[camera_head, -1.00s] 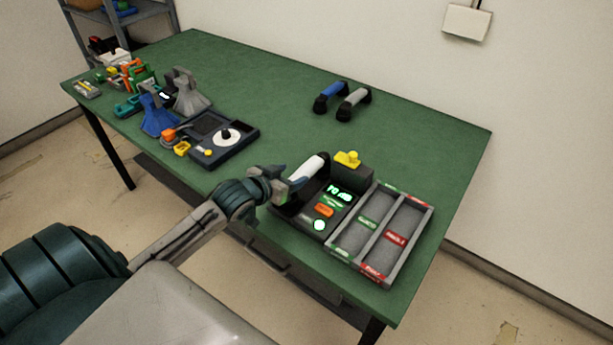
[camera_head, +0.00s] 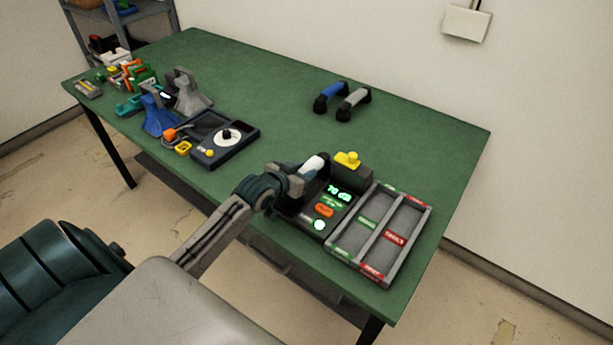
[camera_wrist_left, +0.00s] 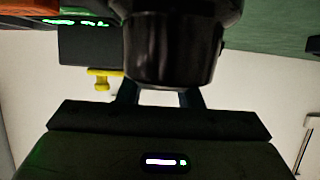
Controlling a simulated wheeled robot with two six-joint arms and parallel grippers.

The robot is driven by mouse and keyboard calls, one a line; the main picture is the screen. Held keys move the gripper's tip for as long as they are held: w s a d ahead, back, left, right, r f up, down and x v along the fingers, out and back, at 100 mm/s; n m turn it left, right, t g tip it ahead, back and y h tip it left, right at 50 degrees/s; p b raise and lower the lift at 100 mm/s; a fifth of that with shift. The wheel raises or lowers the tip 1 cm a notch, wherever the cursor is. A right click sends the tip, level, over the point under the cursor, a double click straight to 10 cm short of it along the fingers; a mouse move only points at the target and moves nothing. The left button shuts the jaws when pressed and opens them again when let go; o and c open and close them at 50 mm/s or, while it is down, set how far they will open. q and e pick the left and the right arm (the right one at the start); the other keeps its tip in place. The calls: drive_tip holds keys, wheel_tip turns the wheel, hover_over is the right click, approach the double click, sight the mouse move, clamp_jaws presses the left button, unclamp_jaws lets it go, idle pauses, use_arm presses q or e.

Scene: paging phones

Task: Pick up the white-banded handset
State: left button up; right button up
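The white-banded handset (camera_head: 314,165) lies at the left side of the black phone base (camera_head: 330,211) near the table's front edge; its near part is hidden by my left gripper (camera_head: 298,181). In the left wrist view a large dark rounded handset end (camera_wrist_left: 175,48) fills the top middle, in front of my left gripper (camera_wrist_left: 158,92). Its two fingers stand apart, but their tips are hidden behind the handset, so I cannot tell whether they press on it. My right gripper is not in view.
A grey two-slot tray (camera_head: 427,215) with labels adjoins the phone base on the right. Blue-banded (camera_head: 331,96) and grey-banded (camera_head: 354,103) handsets lie at the back. A dial unit (camera_head: 224,139) stands left. The table's centre is clear.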

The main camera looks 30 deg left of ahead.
sight(303, 171)
use_arm(q)
clamp_jaws()
drive_tip(key=shift+r, duration=0.6)
wheel_tip(303, 171, up, 2)
drive_tip(key=shift+r+b, duration=0.25)
drive_tip(key=shift+b, duration=0.4)
drive_tip(key=s, duration=0.3)
drive_tip(key=s+a, duration=0.1)
drive_tip(key=s, duration=0.1)
drive_tip(key=s+a, duration=0.1)
drive_tip(key=s, duration=0.2)
drive_tip(key=shift+s+a+r, duration=0.2)
drive_tip(key=shift+s+r, duration=0.1)
drive_tip(key=s+a+p, duration=0.2)
drive_tip(key=s+p, duration=0.1)
drive_tip(key=s, duration=0.3)
drive_tip(key=shift+s+r, duration=0.35)
drive_tip(key=shift+s, duration=0.05)
drive_tip(key=shift+d, duration=0.1)
